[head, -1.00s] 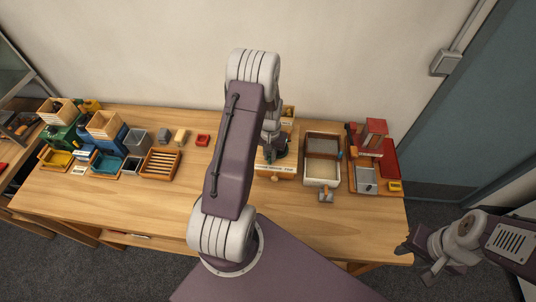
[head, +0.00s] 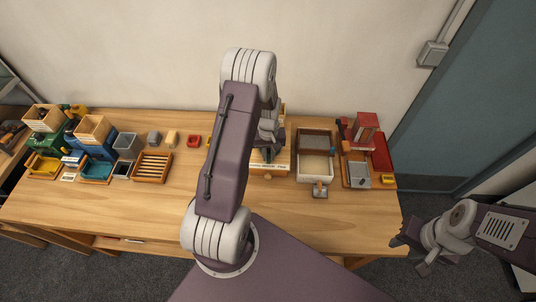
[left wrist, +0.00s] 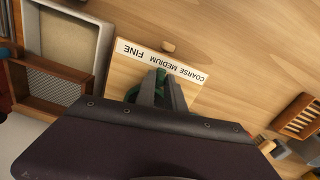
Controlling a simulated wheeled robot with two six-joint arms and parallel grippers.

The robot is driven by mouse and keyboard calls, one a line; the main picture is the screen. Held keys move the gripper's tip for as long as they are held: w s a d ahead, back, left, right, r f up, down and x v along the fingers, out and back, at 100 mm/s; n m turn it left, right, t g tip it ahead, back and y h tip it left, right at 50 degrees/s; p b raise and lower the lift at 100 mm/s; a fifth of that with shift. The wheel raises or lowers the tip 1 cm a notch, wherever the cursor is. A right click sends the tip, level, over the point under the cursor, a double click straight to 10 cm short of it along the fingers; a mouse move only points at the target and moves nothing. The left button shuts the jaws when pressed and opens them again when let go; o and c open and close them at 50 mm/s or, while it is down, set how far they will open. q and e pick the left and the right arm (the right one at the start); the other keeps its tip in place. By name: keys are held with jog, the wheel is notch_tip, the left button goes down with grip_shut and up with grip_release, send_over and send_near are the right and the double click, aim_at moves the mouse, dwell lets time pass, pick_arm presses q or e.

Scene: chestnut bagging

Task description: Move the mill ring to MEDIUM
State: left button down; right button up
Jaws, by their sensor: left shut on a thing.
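The mill's front label (left wrist: 160,60) reads COARSE, MEDIUM and FINE, upside down in the left wrist view, with FINE at the left. A green ring (left wrist: 131,94) shows behind my left gripper (left wrist: 163,80), whose fingers are shut on it just beside the label, near the MEDIUM and FINE words. Which word the ring points to cannot be told. In the head view the mill's label (head: 272,167) shows beside my left arm, which hides much of the mill. My right gripper (head: 408,256) is apart from the table at the lower right, its fingers spread and empty.
A wooden tray with a mesh part (head: 316,131) stands right of the mill. A red-topped device (head: 365,122) stands at the right end. An orange slatted crate (head: 153,167) and green and blue machines with bins stand at the left. The front middle of the table is clear.

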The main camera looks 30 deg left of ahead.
aim_at(269, 156)
pick_arm(q)
jog(key=shift+r, duration=0.1)
jog(key=c, duration=1.4)
grip_release()
jog(key=shift+s+d, duration=0.1)
jog(key=shift+r, duration=0.25)
notch_tip(269, 156, up, 8)
jog(key=shift+r+b, duration=0.25)
jog(key=shift+b, duration=0.85)
